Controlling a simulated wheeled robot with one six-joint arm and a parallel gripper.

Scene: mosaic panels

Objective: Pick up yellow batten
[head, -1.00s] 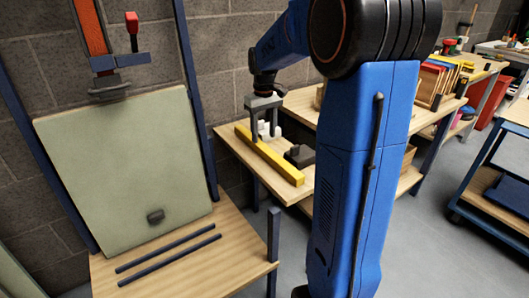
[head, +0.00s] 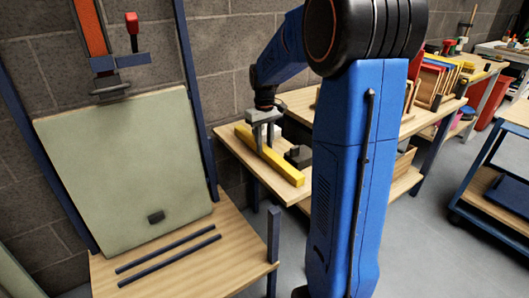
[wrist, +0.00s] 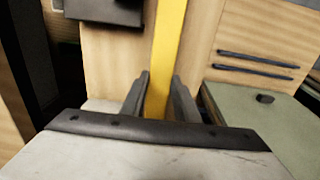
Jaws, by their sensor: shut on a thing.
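The yellow batten (head: 282,166) lies lengthwise along the left part of the wooden bench in the head view. It also shows in the wrist view (wrist: 168,50), running up from between the fingers. My gripper (head: 264,145) is over the batten with its fingers pointing down, one on each side of it. In the wrist view my gripper (wrist: 160,92) is shut on the batten, with a finger close against each side. The batten appears to rest on the bench; the part under the palm is hidden.
A dark block (head: 299,156) sits on the bench (head: 228,146) just right of the batten. A pale green panel (head: 125,165) leans on a frame at left, with two dark bars (head: 170,252) on the wooden ledge below. Coloured boards (head: 432,75) stand further right.

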